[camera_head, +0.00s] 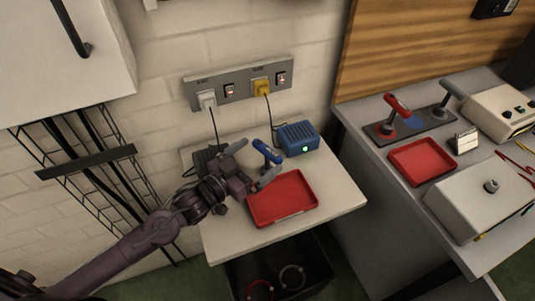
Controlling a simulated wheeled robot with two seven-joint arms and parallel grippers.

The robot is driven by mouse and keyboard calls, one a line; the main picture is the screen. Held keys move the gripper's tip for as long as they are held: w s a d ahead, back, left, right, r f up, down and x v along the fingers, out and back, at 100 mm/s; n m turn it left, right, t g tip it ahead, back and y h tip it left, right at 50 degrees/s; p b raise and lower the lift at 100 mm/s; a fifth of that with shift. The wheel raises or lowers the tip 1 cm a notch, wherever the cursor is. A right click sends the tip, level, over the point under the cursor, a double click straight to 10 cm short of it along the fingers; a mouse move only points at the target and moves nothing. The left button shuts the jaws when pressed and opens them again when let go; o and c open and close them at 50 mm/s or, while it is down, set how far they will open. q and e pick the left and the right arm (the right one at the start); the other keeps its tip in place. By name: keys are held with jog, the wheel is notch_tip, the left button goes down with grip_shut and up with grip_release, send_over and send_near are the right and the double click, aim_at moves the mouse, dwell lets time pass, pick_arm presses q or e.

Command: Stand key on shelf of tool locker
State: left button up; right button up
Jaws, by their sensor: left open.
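A blue-handled tool that looks like the key (267,152) stands tilted on the small white table, behind the red tray. My left gripper (254,163) is open, its two grey fingers spread just to the left of the blue handle. One finger is behind and one is in front; I cannot tell whether either touches it. The key's lower end is partly hidden by the front finger. A white cabinet (65,50) with a black handle hangs at the upper left; I cannot tell whether it is the tool locker. My right gripper is not in view.
A red tray (282,199) and a blue box (298,137) with a green light are on the white table (335,196). Wall sockets (238,84) with hanging cords are behind. A grey bench at right holds a red-handled lever (397,105), a second red tray (421,161) and white boxes.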

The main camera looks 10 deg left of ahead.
pick_arm(q)
jog(key=p+x, duration=0.1)
jog(key=x, duration=0.3)
jog(key=shift+w+d, duration=0.1)
jog(key=shift+w, duration=0.2)
jog(key=c, duration=0.8)
jog(key=shift+c, duration=0.2)
jog(key=shift+r, duration=0.15)
notch_tip(320, 180, up, 20)
jog(key=b, duration=0.1)
jog(key=n+t+y, duration=0.3)
jog(key=n+y, duration=0.4)
jog(key=y, duration=0.3)
send_over(264, 151)
jog(key=s+a, duration=0.7)
jog(key=a, duration=0.1)
notch_tip(264, 151, down, 13)
jog(key=s+f, duration=0.3)
jog(key=s, duration=0.5)
